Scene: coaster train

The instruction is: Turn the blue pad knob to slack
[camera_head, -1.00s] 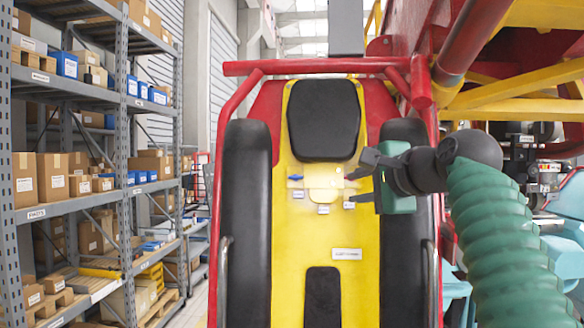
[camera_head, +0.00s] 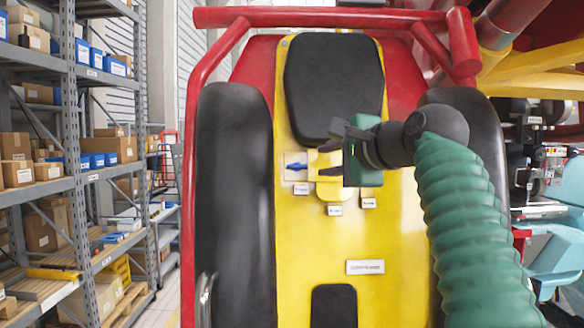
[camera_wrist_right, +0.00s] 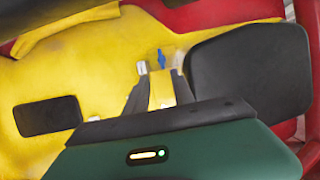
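The blue pad knob (camera_head: 296,167) sits on a small pale plate on the yellow seat back, below the black head pad. It is long and thin and lies roughly across the picture. It also shows in the wrist view (camera_wrist_right: 161,57), just beyond my fingertips. My right gripper (camera_head: 326,158) is at the right of the knob with its two fingers apart and nothing between them. In the wrist view its fingers (camera_wrist_right: 160,78) are also spread, with the yellow surface between them. The gripper looks apart from the knob. My left gripper is out of view.
A black head pad (camera_head: 334,88) is above the knob, and small white labels (camera_head: 335,210) are below it. Black side bolsters (camera_head: 233,190) flank the seat. A red bar (camera_head: 320,18) crosses the top. Shelves with boxes (camera_head: 75,150) stand at left.

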